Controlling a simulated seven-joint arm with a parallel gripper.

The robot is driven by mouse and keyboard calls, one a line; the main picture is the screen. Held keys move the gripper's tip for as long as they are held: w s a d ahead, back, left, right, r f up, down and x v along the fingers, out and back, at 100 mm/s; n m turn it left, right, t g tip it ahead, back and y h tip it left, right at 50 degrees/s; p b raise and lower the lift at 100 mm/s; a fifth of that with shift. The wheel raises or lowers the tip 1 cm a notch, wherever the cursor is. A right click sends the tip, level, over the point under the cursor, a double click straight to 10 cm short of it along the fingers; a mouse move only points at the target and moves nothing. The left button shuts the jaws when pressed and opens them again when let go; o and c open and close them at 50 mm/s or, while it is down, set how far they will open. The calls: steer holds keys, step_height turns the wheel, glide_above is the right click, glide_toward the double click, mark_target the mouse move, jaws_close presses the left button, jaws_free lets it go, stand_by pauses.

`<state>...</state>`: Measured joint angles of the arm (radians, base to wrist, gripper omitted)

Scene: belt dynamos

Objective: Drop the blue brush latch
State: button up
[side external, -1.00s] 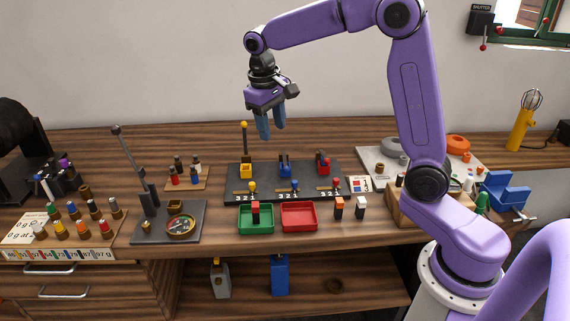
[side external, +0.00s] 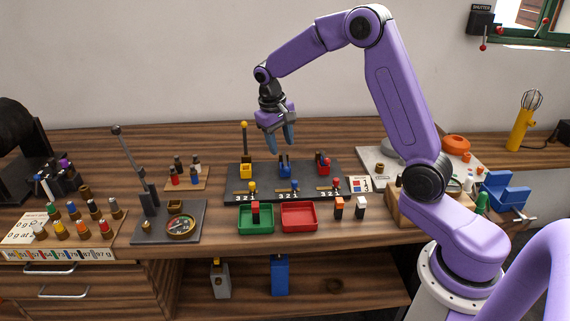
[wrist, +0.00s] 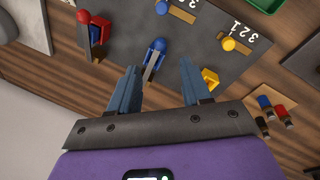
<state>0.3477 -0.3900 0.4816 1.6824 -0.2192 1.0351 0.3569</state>
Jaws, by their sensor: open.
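The blue brush latch (side external: 285,171) is on the dark board (side external: 228,171), between the yellow latch (side external: 246,171) and the red latch (side external: 322,170). In the wrist view the blue latch (wrist: 159,45) shows a round blue knob and a grey bar pointing back between my fingers; its tilt is hard to tell. The yellow latch's lever stands tall and upright in the side view. My gripper (side external: 281,145) is open, empty and pointing down, a little above the blue latch. In the wrist view my gripper (wrist: 158,88) has its two blue fingers apart, with the latch bar's near end between them.
Small yellow, blue and red sliders sit at the board's front beside numbers. A green tray (side external: 242,222) and a red tray (side external: 299,226) stand before it. A gauge stand with a tall lever (side external: 133,160) is at the left. The grey plate (side external: 370,163) is at the right.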

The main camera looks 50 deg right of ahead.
mark_target(285, 167)
steer(key=f, duration=0.2)
steer(key=d+f, duration=0.1)
steer(key=f, duration=0.5)
steer(key=shift+s+d+f, duration=0.1)
steer(key=shift+s+d, duration=0.05)
steer(key=shift+d, duration=0.15)
steer(key=shift+c, duration=0.3)
jaws_close()
